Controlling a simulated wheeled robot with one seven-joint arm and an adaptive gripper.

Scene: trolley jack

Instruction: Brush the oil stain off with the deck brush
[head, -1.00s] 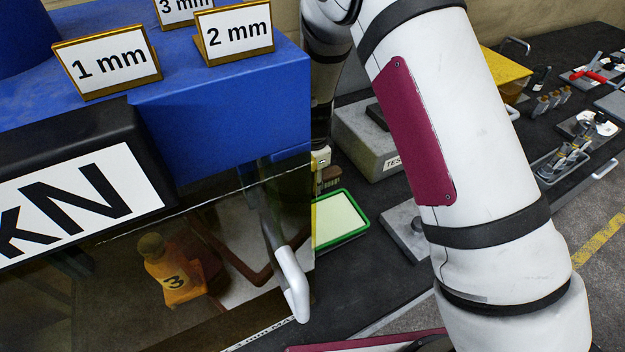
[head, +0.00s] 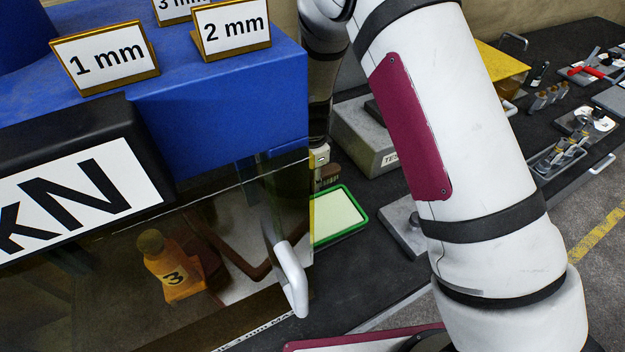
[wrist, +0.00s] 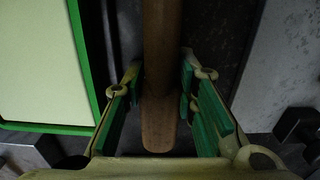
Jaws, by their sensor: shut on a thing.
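In the wrist view my gripper (wrist: 161,78) has its green-padded fingers on either side of a brown wooden handle (wrist: 161,120), shut on it. I take this handle to be the deck brush's; its rounded end points toward the palm. Its far end runs out at the top of the view, so the bristles do not show. I cannot make out the oil stain.
A green-rimmed tray (head: 361,203) with a pale surface lies on the dark bench, right of the blue machine (head: 240,110). It also shows in the wrist view (wrist: 88,75). The machine's clear door has a white handle (head: 291,280). A grey block (head: 362,135) stands behind.

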